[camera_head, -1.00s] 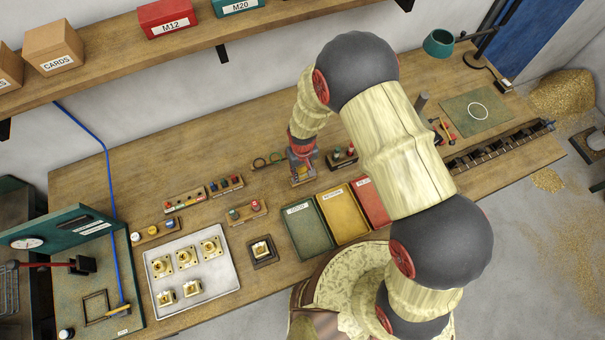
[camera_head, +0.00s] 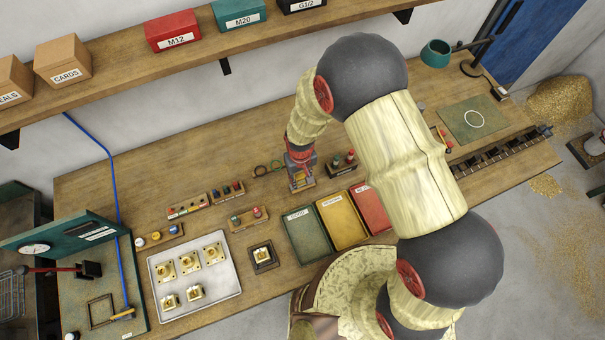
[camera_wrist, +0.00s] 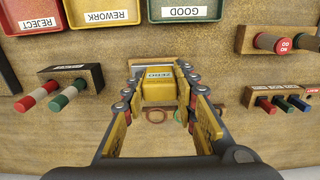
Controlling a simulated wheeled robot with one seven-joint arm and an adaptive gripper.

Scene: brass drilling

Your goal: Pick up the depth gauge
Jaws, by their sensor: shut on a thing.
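In the wrist view a yellow boxy thing (camera_wrist: 158,90), with a label that seems to read ZERO, sits between my fingers. I take it to be the depth gauge. My gripper (camera_wrist: 160,80) is shut on it, one finger at each side. In the head view my gripper (camera_head: 299,168) is low over the bench, behind the green tray. The gauge is small there and partly covered by the fingers. I cannot tell whether it is clear of the bench.
Green (camera_head: 309,240), yellow (camera_head: 342,221) and red (camera_head: 371,208) trays stand close in front of my gripper. A plug rack (camera_head: 341,170) is just right of it, and rings (camera_head: 262,170) lie left. A grey tray (camera_head: 229,286) holds several brass parts. A shelf (camera_head: 130,110) runs above.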

